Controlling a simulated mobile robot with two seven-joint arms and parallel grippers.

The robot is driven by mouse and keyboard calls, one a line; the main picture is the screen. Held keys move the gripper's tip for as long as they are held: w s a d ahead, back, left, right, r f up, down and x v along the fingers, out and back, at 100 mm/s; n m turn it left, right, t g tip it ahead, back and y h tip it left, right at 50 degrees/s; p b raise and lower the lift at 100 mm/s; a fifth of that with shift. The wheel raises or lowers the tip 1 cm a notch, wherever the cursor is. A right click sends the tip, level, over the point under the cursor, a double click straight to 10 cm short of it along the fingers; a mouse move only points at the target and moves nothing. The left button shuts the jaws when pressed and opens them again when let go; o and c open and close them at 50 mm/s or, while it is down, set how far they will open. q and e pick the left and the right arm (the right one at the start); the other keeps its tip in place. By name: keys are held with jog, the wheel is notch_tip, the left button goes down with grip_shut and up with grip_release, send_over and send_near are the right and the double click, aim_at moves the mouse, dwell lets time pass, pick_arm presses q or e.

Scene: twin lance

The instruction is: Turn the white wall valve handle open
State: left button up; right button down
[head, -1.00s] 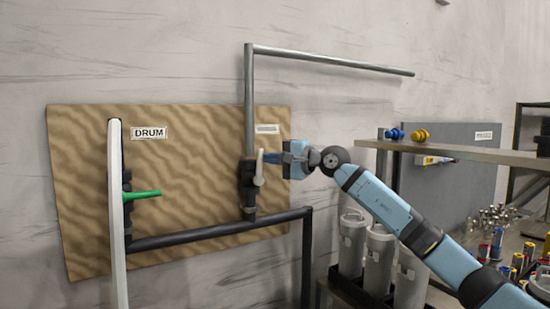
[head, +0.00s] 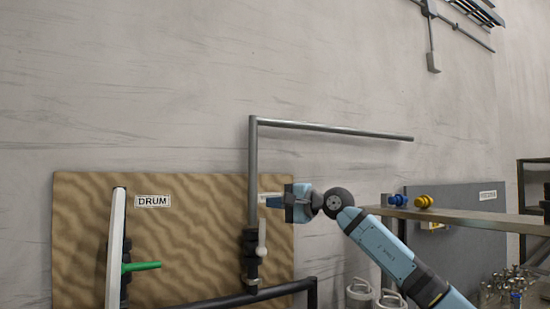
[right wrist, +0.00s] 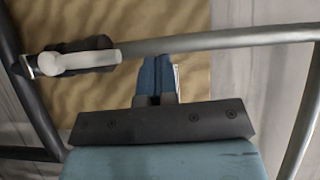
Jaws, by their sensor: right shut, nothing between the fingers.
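The white valve handle (head: 262,238) points up and down, in line with the grey vertical pipe, on a dark valve body (head: 249,243). It also shows in the right wrist view (right wrist: 80,62), lying along the pipe's line. My right gripper (head: 270,202) is shut and empty, just above the handle's upper end and beside the pipe. In the right wrist view its blue fingertips (right wrist: 157,60) are together close to the pipe, apart from the handle. My left gripper is not in view.
The grey pipe (head: 253,180) bends right into a long horizontal run. A green handle (head: 141,266) and a white upright bar (head: 116,240) stand left on the brown panel (head: 200,240), under a DRUM label (head: 153,201). A shelf (head: 470,217) lies right, with grey canisters below.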

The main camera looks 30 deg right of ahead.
pick_arm(q)
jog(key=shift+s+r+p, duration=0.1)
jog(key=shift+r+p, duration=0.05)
jog(key=shift+p, duration=0.55)
pick_arm(e)
notch_tip(320, 180, up, 14)
jog(key=shift+f, duration=0.25)
jog(key=shift+s+f, duration=0.1)
